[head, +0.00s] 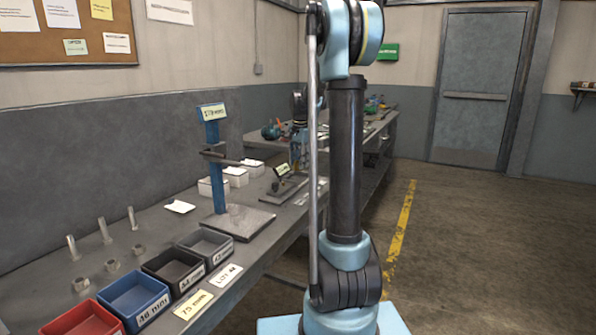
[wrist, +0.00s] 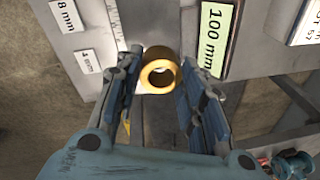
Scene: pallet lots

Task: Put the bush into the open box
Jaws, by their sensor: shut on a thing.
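A short brass-coloured bush (wrist: 147,80), ring-shaped with an open bore, sits between the fingertips of my gripper (wrist: 160,68) in the wrist view. My gripper is shut on it. In the head view my gripper (head: 299,155) is over the far part of the bench, partly hidden by my own arm; the bush cannot be made out there. Small white boxes (head: 212,187) stand in a row by the wall; at this size I cannot tell which is open. Open-topped bins stand at the near end: red (head: 83,321), blue (head: 134,297), black (head: 173,268) and grey (head: 206,245).
A blue upright stand (head: 213,150) on a grey plate rises mid-bench. Bolts and nuts (head: 111,265) stand at the near left. A green "100 mm" label (wrist: 217,40) lies beside the bush in the wrist view. The floor right of the bench is clear.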

